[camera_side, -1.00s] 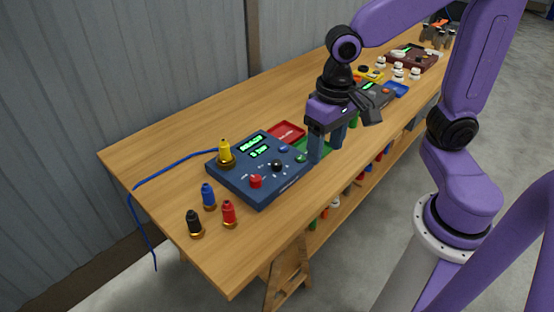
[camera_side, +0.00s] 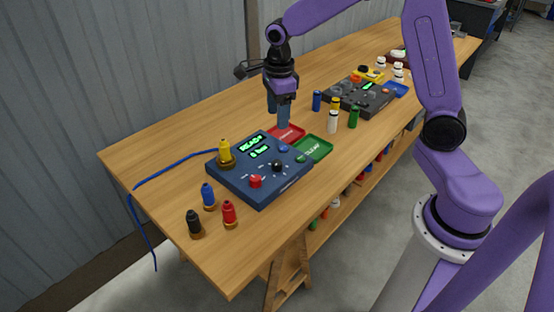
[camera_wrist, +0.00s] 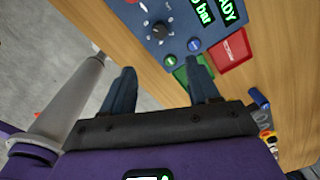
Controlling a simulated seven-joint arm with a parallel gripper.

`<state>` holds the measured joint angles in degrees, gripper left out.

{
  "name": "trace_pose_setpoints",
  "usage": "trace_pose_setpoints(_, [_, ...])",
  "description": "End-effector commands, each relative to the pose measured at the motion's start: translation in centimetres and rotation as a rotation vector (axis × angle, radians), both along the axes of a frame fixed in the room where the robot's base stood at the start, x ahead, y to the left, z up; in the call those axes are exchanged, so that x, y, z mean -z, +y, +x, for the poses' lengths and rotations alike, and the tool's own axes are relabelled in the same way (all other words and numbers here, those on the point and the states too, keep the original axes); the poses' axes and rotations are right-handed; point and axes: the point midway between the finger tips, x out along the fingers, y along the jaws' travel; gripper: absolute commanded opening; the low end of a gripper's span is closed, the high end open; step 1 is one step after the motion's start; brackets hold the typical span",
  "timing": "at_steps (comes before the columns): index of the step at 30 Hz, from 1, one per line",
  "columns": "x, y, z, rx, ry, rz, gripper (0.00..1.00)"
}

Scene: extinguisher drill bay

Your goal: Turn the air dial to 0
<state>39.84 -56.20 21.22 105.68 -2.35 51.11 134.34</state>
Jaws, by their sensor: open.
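The blue control box (camera_side: 240,174) sits on the table with a green-lit display reading READY and a bar value whose digit I cannot read surely. A black round knob (camera_side: 277,166) on its face appears to be the air dial. In the wrist view the black dial (camera_wrist: 159,31) has white marks around it; its pointer setting is unclear. A red knob (camera_side: 255,181) is beside it. My gripper (camera_side: 278,120) is open and empty, pointing down behind the box near the red tray. In the wrist view its fingers (camera_wrist: 162,72) are apart, clear of the dial.
A red tray (camera_side: 288,134) and a green tray (camera_side: 316,149) lie beside the box. Several small bottles, including a white one (camera_side: 333,123), stand farther right, before a dark box (camera_side: 366,98). Yellow, blue, black and red plugs are at the left.

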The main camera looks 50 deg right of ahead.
Motion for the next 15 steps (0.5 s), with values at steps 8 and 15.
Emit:
trace_pose_setpoints(8, [4.7,-0.1,0.0,-0.003,0.006,-0.001,0.6])
trace_pose_setpoints(15, [9.0,-0.2,0.2,-0.005,0.005,-0.002,0.6])
